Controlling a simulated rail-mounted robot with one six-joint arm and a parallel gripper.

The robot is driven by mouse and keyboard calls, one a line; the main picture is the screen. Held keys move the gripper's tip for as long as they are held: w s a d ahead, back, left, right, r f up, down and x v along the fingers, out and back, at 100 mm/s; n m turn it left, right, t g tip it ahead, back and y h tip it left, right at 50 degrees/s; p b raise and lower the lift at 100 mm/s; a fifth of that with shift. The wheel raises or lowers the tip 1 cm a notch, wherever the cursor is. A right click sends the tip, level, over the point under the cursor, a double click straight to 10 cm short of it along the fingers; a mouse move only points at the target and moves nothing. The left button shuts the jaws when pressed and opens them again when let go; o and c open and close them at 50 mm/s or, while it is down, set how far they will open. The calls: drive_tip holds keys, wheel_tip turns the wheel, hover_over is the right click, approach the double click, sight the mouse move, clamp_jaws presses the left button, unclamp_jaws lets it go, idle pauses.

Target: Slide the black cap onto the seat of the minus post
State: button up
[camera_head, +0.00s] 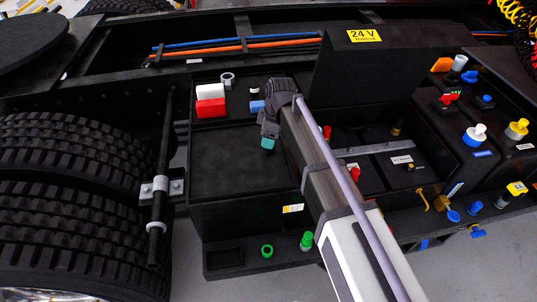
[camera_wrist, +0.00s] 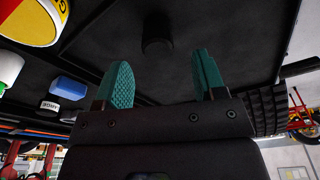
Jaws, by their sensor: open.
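My gripper (camera_head: 266,142) is over the black tray beside the battery box in the head view, its teal fingertip low over the tray floor. In the wrist view its two teal fingers (camera_wrist: 161,62) stand apart with nothing between them. A short dark cylinder (camera_wrist: 157,46), which looks like the black cap, is beyond the fingertips against a dark surface, between them in the picture and apart from them. I cannot make it out in the head view. In the open battery box a dark post (camera_head: 397,128) shows, and I cannot tell whether it is the minus post.
Red (camera_head: 210,109) and white (camera_head: 210,92) blocks, a grey ring (camera_head: 228,79) and a blue piece (camera_head: 257,106) sit at the tray's back. The raised lid (camera_head: 350,75) marked 24 V stands behind the battery box. Large tires (camera_head: 75,190) are at left. The tray's middle is clear.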

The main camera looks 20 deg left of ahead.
drive_tip(key=f+b, duration=0.5)
drive_tip(key=shift+w+a+f, duration=0.1)
drive_tip(key=shift+a+f, duration=0.1)
drive_tip(key=shift+f, duration=0.05)
drive_tip(key=shift+r, duration=0.25)
drive_tip(key=c, duration=1)
wheel_tip(320, 180, up, 18)
drive_tip(key=p, duration=1.8)
